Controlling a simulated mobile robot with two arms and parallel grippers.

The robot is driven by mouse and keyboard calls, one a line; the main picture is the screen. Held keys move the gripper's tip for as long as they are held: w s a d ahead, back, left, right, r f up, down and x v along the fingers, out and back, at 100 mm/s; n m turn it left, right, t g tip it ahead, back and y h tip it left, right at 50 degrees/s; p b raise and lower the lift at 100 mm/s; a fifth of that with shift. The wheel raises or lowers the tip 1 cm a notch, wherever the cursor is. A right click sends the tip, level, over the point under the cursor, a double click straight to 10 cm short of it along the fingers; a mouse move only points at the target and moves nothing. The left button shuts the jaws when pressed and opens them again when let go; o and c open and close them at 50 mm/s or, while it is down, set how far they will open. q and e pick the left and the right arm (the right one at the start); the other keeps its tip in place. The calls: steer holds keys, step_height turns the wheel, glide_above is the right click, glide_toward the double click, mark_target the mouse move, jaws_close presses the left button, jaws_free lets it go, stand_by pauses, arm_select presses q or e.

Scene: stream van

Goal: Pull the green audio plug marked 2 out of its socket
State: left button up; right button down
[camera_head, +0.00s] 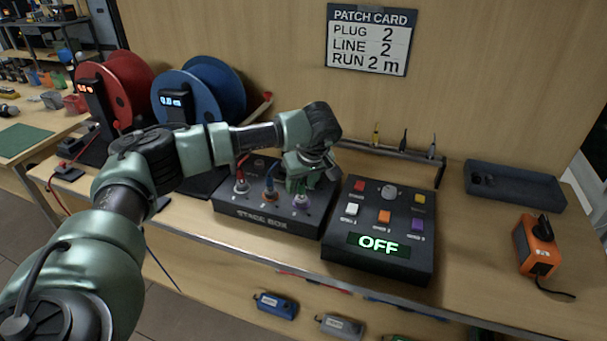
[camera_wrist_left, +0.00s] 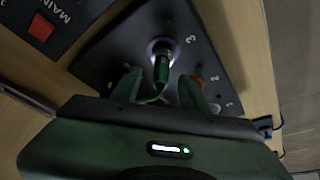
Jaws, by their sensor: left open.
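No number is readable on the plug. My left gripper (camera_head: 302,183) is open over the right end of the stage box. In the left wrist view its two fingertips (camera_wrist_left: 158,80) are on either side of the plug and its cable, with the plug top just beyond them. I cannot tell whether either finger touches it. My right gripper is not in view.
A red plug (camera_head: 241,183) and a blue plug (camera_head: 270,192) stand left on the stage box. A button console (camera_head: 375,270) reading OFF is close on the right. Red (camera_head: 128,85) and blue (camera_head: 222,85) reels stand behind left. A patch card (camera_head: 369,40) reads plug 2.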

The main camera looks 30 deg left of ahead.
arm_select(q)
steer(key=shift+w+a+f, duration=0.1)
steer(key=shift+f, duration=0.3)
jaws_close()
steer(key=c, duration=0.6)
jaws_free()
steer(key=shift+c, duration=0.2)
jaws_close()
steer(key=shift+r+p, duration=0.3)
steer(key=shift+r, duration=0.1)
steer(key=shift+r, duration=0.3)
steer(key=shift+r+p, duration=0.85)
steer(key=shift+r, duration=0.05)
